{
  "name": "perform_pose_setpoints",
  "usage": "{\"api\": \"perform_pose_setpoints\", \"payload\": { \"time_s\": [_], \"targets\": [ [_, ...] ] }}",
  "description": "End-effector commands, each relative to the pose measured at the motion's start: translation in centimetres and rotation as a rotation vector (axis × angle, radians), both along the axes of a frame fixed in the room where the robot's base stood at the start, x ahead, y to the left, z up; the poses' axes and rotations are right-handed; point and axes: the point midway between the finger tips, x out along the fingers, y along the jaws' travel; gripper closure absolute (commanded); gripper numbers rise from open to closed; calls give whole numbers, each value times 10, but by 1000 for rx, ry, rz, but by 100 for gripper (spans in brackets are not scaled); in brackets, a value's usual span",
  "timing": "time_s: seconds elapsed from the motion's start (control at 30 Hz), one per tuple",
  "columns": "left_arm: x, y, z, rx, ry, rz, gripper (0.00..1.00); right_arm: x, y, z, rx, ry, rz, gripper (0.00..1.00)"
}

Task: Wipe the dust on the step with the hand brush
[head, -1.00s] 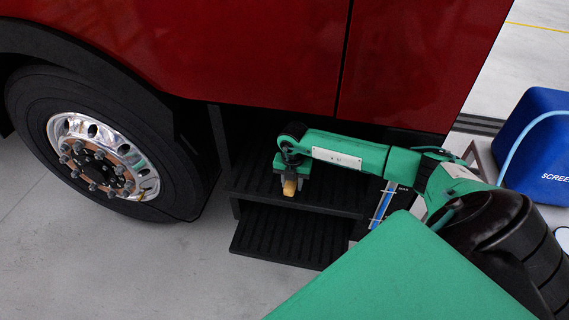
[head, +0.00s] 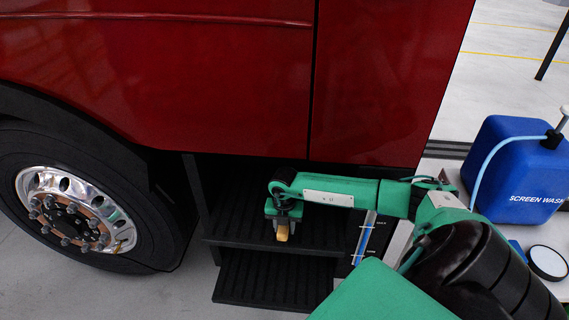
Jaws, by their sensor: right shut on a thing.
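The black ribbed steps are under the red truck cab: an upper step (head: 240,230) and a lower step (head: 275,279) that sticks out further. My right gripper (head: 283,222) is over the upper step, pointing down, and is shut on a small tan-yellow thing (head: 282,233), most likely the hand brush. Its bristles are too small to make out, and I cannot tell whether it touches the step. I cannot make out any dust on either step. My left gripper is not in view.
A truck wheel (head: 75,215) with a chrome hub stands left of the steps. The red cab side (head: 200,85) hangs over them. A blue screen wash can (head: 520,170) stands on a white surface at the right, with a round black-rimmed thing (head: 547,262) in front.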

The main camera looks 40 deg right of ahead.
Motion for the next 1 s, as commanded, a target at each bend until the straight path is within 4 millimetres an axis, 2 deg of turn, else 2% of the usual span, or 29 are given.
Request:
{"api": "perform_pose_setpoints", "payload": {
  "time_s": [0.3,0.57,1.0],
  "targets": [
    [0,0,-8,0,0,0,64,23,19,0,2,-5,1,93],
    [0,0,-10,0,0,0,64,30,25,0,3,-5,1,93],
    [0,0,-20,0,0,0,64,54,45,-2,1,-4,1,93]
  ]
}}
